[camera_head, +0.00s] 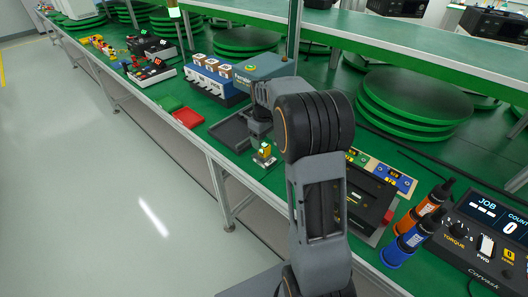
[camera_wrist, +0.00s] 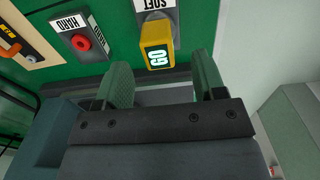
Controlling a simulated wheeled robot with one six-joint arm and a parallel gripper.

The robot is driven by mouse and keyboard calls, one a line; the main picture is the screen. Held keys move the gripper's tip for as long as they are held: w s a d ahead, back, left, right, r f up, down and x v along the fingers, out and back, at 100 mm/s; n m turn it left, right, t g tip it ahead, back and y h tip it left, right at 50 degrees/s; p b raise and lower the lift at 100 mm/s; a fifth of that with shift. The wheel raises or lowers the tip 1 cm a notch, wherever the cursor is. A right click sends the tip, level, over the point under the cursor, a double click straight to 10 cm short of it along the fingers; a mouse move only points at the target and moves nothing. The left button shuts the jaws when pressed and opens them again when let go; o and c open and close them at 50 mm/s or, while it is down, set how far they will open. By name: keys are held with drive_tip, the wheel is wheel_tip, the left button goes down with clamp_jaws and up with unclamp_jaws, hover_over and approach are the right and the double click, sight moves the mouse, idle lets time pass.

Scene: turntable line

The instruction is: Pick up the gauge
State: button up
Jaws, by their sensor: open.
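The gauge (camera_wrist: 157,49) is a small yellow block with a dark face marked GO, seen in the wrist view beside a grey holder labelled SOFT (camera_wrist: 157,12). In the head view it shows as a small yellow piece (camera_head: 265,150) near the front edge of the green bench. My gripper (camera_wrist: 163,72) is open, with one green finger on each side of the gauge's near end. The gap between the fingers is wider than the gauge, and neither finger visibly touches it. In the head view my arm hides much of the gripper.
A grey block labelled HARD with a red knob (camera_wrist: 83,43) lies left of the gauge in the wrist view. A dark tray (camera_head: 230,132) and a red bin (camera_head: 187,117) lie along the bench. Blue and orange drivers (camera_head: 402,246) stand at the right.

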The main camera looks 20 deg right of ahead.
sight(264, 145)
drive_tip(key=shift+f, duration=2.6)
drive_tip(key=shift+d, duration=0.1)
clamp_jaws()
drive_tip(key=shift+r, duration=0.1)
